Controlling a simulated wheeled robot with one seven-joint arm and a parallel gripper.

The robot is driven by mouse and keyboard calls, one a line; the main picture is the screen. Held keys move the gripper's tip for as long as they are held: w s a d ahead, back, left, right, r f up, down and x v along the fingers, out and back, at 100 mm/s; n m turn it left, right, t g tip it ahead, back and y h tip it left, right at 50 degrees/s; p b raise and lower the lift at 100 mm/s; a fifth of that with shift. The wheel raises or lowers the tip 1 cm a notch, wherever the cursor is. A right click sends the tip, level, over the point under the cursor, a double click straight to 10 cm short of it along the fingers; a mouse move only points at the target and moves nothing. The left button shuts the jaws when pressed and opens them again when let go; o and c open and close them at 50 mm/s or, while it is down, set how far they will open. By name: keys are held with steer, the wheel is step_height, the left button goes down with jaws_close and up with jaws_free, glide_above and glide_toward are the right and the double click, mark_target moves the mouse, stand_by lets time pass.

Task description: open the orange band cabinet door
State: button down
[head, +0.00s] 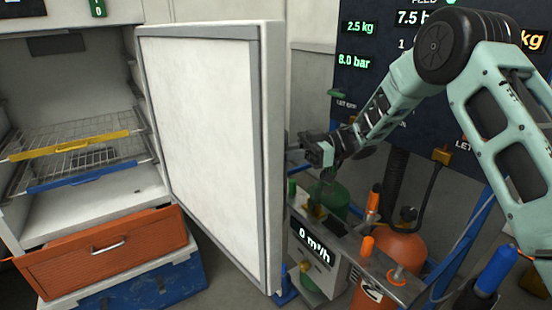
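A white cabinet door (205,140) stands swung open, its grey-edged inner side facing the camera. Its outer face is turned away, so no orange band shows on it. The open cabinet (60,212) is at the left, with its inside in plain view. My gripper (308,150) is just right of the door's free edge, at about mid-height, partly behind the door. The fingers are small and dark, and whether they touch the door or are open cannot be made out.
In the cabinet are wire racks with a yellow front (70,145) and a blue front (85,176). An orange drawer (100,250) juts out below, above a blue box (140,290). Right of the door stand a flow meter unit (312,245) and an orange cylinder (395,255).

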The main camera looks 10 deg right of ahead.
steer(key=shift+w+d, duration=0.55)
steer(key=shift+d, duration=0.25)
steer(key=c, duration=1.4)
jaws_free()
steer(key=shift+c, duration=0.2)
steer(key=shift+d, duration=0.1)
steer(key=w+d+b, duration=0.1)
steer(key=d+b, duration=0.3)
steer(key=d, duration=1.3)
steer(key=shift+w, duration=0.35)
steer(key=shift+w, duration=0.1)
